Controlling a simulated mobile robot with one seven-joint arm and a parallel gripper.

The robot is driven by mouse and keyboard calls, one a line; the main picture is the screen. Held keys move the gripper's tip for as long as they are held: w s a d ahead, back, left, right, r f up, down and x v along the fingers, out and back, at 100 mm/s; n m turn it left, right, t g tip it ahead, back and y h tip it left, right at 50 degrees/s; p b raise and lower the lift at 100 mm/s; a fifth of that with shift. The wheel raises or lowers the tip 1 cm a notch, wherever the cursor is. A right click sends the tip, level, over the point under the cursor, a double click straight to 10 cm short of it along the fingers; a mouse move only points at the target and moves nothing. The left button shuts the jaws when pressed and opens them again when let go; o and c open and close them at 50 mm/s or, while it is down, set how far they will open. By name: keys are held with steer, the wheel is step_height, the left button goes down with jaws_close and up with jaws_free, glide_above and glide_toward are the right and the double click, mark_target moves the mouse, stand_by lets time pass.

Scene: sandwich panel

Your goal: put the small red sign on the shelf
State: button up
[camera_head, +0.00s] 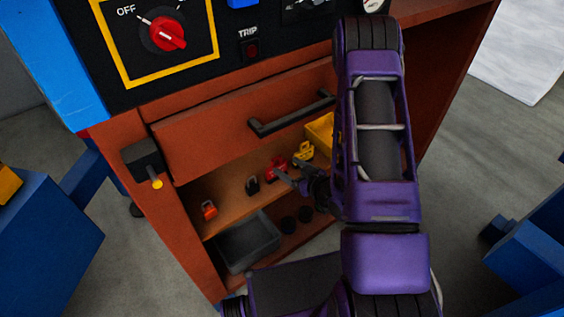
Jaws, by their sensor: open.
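A small red object (276,168), perhaps the red sign, is on the upper shelf (232,190) of the brown cabinet. Its exact shape is too small to tell. My gripper (288,178) reaches into the cabinet opening from the right, with its open fingers close to the red object. A grey finger overlaps the object in the picture; I cannot tell whether they touch. My purple arm hides the right part of the opening.
On the shelf are an orange-red padlock (208,209), a black item (252,185), a yellow item (303,152) and a yellow bin (320,134). A grey tray (248,243) and black round things (288,224) are below. A brown panel with a black handle (291,114) overhangs the opening.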

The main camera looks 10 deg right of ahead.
steer(key=v, duration=0.7)
steer(key=shift+d, duration=0.15)
